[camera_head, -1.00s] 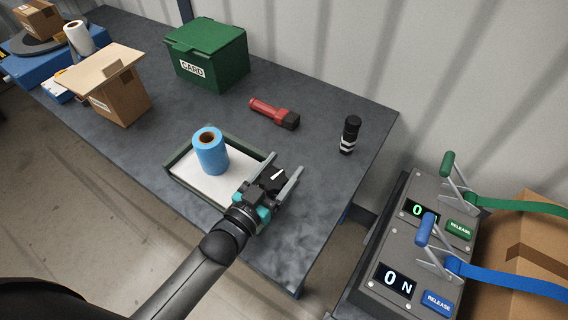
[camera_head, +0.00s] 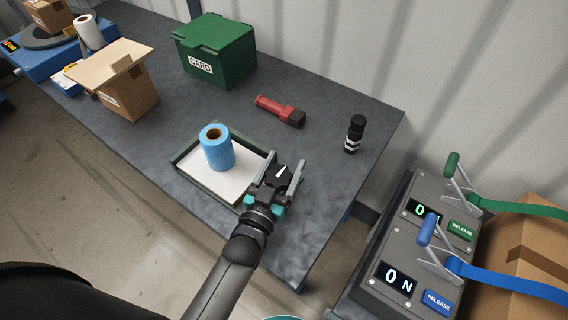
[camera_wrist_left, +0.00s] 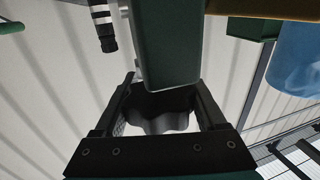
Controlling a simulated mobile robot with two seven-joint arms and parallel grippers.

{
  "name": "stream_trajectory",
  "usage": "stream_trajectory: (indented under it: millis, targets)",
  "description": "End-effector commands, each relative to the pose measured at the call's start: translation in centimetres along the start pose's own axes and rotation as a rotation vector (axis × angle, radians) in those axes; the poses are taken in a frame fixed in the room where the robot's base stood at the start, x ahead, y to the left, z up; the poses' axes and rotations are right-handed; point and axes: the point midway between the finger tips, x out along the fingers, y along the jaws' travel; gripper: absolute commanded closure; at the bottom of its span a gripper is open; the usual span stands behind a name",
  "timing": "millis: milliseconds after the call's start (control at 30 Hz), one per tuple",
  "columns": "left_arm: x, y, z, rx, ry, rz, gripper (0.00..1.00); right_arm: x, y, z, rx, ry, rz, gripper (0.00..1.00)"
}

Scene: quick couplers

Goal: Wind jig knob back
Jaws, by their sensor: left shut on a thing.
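The jig is a shallow dark green tray (camera_head: 184,164) with a white sheet (camera_head: 203,180) in it, on the grey bench. A black knob with a white pointer mark (camera_head: 282,172) is at its right end. My left gripper (camera_head: 281,175) has its grey fingers on either side of the knob and is shut on it. The pointer slants up to the right. In the left wrist view a pale grey lobed shape (camera_wrist_left: 160,121) shows between the black fingers, with a dark green block (camera_wrist_left: 168,45) beyond. Much of the knob is hidden. My right gripper is out of view.
A blue roll (camera_head: 216,150) stands upright on the sheet. A green CARD box (camera_head: 215,50) and open carton (camera_head: 128,92) are behind. A grey lever console (camera_head: 405,240) is at right.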

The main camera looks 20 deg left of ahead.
Motion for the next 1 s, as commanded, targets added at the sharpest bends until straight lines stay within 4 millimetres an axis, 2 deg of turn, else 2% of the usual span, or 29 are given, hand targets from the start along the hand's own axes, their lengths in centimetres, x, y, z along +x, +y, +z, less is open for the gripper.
stream_trajectory:
  millis: [33,67,300,667,767,1000]
  targets:
    - [0.0,0.0,0.0,0.001,-0.001,0.0,0.82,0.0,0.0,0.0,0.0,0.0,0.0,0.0]
    - [0.0,0.0,0.0,0.001,-0.001,0.0,0.26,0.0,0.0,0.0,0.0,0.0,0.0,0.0]
    - [0.0,0.0,0.0,0.0,0.0,0.0,0.0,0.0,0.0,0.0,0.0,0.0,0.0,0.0]
    - [-0.7,0.0,0.0,0.0,-0.001,0.0,0.0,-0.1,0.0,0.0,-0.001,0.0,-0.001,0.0]
    - [-1.9,0.0,0.0,-0.001,-0.003,0.0,0.0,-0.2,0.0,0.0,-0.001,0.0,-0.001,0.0]
    - [-6.3,0.0,0.1,-0.001,-0.005,0.001,0.0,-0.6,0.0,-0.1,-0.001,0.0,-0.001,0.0]
